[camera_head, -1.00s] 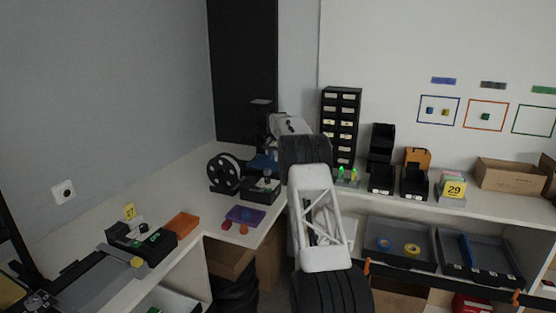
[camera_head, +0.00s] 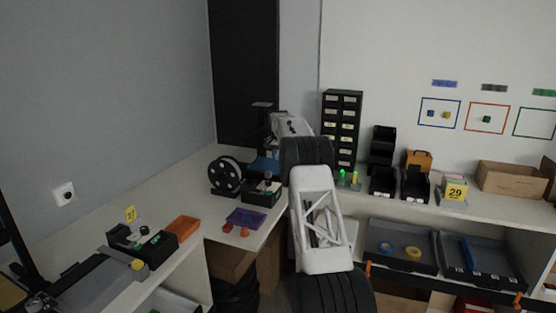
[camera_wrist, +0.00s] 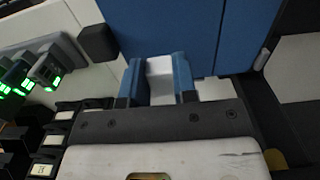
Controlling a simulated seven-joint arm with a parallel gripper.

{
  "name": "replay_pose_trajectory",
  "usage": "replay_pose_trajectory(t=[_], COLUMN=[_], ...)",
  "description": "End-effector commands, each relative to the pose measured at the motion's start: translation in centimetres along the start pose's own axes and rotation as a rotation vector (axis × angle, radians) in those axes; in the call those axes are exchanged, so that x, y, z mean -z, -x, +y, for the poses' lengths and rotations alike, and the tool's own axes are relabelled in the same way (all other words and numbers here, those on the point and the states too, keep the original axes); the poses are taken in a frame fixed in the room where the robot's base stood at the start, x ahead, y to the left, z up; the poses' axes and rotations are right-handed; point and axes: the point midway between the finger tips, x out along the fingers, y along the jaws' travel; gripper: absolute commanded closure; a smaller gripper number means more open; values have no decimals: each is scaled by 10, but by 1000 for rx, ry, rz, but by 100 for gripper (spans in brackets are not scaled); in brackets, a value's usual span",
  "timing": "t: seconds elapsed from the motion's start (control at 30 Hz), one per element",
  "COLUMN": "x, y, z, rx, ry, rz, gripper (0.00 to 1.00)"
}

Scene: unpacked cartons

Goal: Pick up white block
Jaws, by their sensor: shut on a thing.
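The white block (camera_wrist: 159,68) is between the two blue fingers of my gripper (camera_wrist: 157,62) in the wrist view. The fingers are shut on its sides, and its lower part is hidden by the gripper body. A large blue panel-like surface (camera_wrist: 225,35) lies just beyond the fingertips; I cannot tell whether the block touches it. In the head view my arm reaches over the corner of the bench, and the block and fingertips cannot be made out there.
A black spool (camera_head: 226,176) and a dark box (camera_head: 262,193) stand beside my arm. A purple tray (camera_head: 240,222) lies near the bench edge. A black drawer tower (camera_head: 341,125) and black bins (camera_head: 383,182) stand to the right. Green-lit devices (camera_wrist: 42,75) are at left in the wrist view.

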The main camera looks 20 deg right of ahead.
Motion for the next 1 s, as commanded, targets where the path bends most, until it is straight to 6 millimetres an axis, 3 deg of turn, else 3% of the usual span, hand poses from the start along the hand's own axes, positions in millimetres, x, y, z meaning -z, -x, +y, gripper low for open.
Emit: replay_pose_trajectory(t=[0.2, 0.47, 1.0], x=[0, -8, -48], y=[17, 17, 22], z=[0, 4, 25], rx=[0, 0, 0], ry=[0, 0, 0], rz=[0, 0, 0], gripper=[95, 95, 95])
